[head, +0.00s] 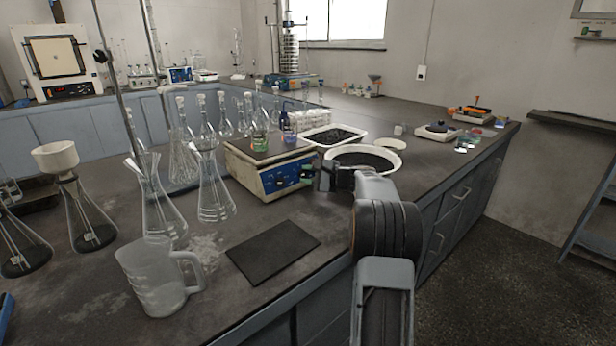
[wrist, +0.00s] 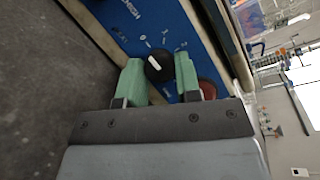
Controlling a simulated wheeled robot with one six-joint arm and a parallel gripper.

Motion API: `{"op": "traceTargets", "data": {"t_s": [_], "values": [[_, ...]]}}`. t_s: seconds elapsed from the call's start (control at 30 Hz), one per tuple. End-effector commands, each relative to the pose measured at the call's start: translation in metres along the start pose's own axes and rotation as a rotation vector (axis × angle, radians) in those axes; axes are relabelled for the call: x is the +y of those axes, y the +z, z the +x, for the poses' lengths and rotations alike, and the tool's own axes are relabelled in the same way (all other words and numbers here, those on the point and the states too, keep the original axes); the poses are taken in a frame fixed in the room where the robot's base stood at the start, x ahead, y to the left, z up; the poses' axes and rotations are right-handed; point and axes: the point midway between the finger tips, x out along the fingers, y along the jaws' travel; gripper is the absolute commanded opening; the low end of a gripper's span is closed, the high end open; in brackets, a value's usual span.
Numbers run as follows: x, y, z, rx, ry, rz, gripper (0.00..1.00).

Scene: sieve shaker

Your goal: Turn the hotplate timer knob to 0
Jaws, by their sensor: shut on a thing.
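The hotplate (head: 257,180) is a beige box with a blue front panel, standing on the bench in the head view. In the wrist view its blue panel (wrist: 150,22) is close and appears turned on its side. A round black knob (wrist: 153,72) with a white pointer mark sits on the panel between my green fingertips. My gripper (wrist: 160,75) is shut on this knob; in the head view my gripper (head: 308,170) is at the right part of the panel. A red round part (wrist: 207,89) sits beside the right finger.
A round white bowl (head: 398,161) of dark grains and a white tray (head: 333,128) stand behind my gripper. Glass flasks (head: 213,190) stand to the left. A dark mat (head: 273,252) and a plastic jug (head: 158,280) are in front.

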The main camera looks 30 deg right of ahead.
Motion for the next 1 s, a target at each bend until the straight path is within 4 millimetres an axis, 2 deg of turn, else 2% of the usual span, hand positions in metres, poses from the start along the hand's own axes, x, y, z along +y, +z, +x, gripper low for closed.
{"op": "traceTargets", "data": {"t_s": [0.27, 0.3, 0.57, 0.83, 1.0], "values": [[0.000, 0.001, 0.001, -0.002, 0.002, -0.004, 0.08], [0.000, 0.001, 0.001, -0.002, 0.002, -0.004, 0.32], [0.000, 0.000, 0.000, 0.000, 0.000, -0.002, 0.57], [-0.001, 0.000, -0.002, 0.001, 0.000, -0.001, 0.57], [-0.002, 0.000, -0.021, 0.003, -0.002, -0.001, 0.57]]}}
